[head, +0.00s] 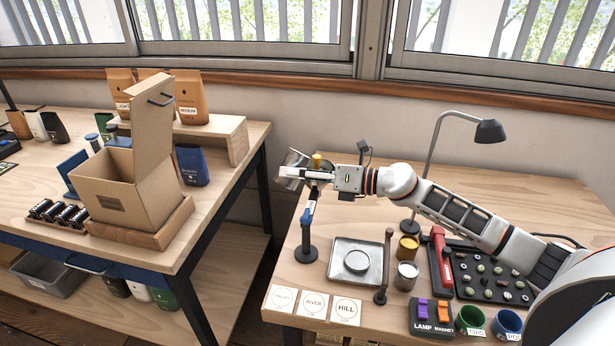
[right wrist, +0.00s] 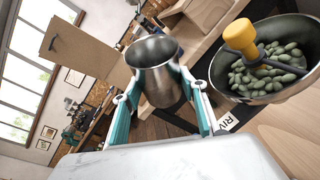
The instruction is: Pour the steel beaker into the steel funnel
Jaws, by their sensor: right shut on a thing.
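My right gripper (head: 300,174) is shut on the steel beaker (head: 293,162), above the right table. In the right wrist view the beaker (right wrist: 154,72) sits between the teal fingers (right wrist: 160,108), tilted. The part of its inside that shows is bare grey; its bottom is hidden. The steel funnel (right wrist: 262,98) is beside the beaker in that view, apart from it. Green beans (right wrist: 268,72) lie in it, with a yellow-handled piece (right wrist: 240,38) standing among them. In the head view the gripper mostly hides the funnel; the yellow top (head: 317,159) shows. My left gripper is out of view.
A black stand with a blue clamp (head: 307,216) is under my gripper. A metal tray (head: 341,278), small cups (head: 407,274), a lamp (head: 488,131) and label cards (head: 346,310) share the table. An open cardboard box (head: 128,195) stands on the left table.

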